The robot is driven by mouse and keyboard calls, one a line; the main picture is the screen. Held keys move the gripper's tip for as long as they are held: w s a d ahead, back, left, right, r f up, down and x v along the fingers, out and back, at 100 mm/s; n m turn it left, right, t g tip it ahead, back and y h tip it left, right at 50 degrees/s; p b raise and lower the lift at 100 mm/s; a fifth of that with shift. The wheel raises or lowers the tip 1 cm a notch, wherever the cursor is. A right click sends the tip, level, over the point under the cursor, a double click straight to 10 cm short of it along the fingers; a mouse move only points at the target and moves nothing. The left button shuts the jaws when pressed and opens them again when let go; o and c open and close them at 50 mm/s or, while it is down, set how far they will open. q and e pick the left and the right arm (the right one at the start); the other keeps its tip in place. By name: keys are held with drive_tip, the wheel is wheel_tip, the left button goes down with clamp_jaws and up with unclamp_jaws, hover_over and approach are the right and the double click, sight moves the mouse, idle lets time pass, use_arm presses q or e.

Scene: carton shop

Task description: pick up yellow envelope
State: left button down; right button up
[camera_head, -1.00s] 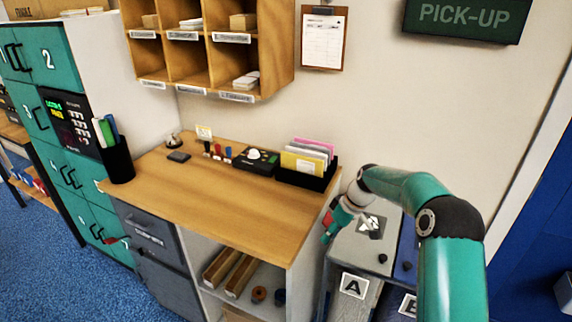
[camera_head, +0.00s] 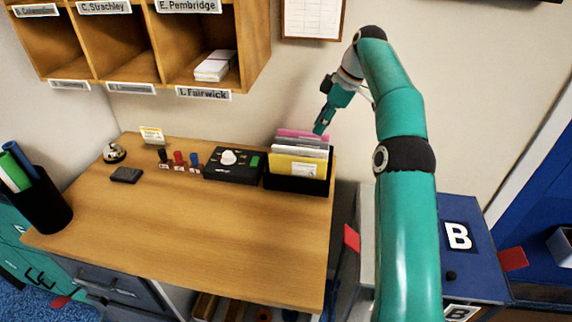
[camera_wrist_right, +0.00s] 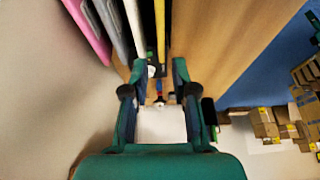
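The yellow envelope (camera_head: 298,165) stands upright at the front of a black holder (camera_head: 296,184) on the desk's right end, with white, grey and pink envelopes behind it. My right gripper (camera_head: 320,127) is above the holder, near its back right, pointing down. In the right wrist view the yellow envelope's edge (camera_wrist_right: 160,28) runs down from the top towards the space between the two fingertips (camera_wrist_right: 160,68). The fingers are apart and nothing is held. I cannot tell whether the envelope reaches between them. My left gripper cannot be made out.
A black device (camera_head: 233,165) with a white knob stands left of the holder. Stamps (camera_head: 179,160), a bell (camera_head: 114,152) and a pen cup (camera_head: 45,204) are further left. The front of the wooden desk (camera_head: 195,235) is clear. Wooden pigeonholes (camera_head: 190,45) hang above.

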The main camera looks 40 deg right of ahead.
drive_tip(key=b, duration=0.2)
hover_over(294, 164)
drive_tip(key=s+d, duration=0.1)
drive_tip(key=d, duration=0.1)
wheel_tip(294, 164, down, 9)
drive_tip(key=shift+f, duration=0.15)
drive_tip(key=shift+a+f, duration=0.1)
drive_tip(key=shift+f, duration=0.5)
drive_tip(key=p+x, duration=0.1)
drive_tip(key=x, duration=0.3)
drive_tip(key=shift+a+f, duration=0.1)
drive_tip(key=shift+w+f, duration=0.1)
drive_tip(key=shift+f, duration=0.2)
drive_tip(key=shift+f, duration=0.1)
clamp_jaws()
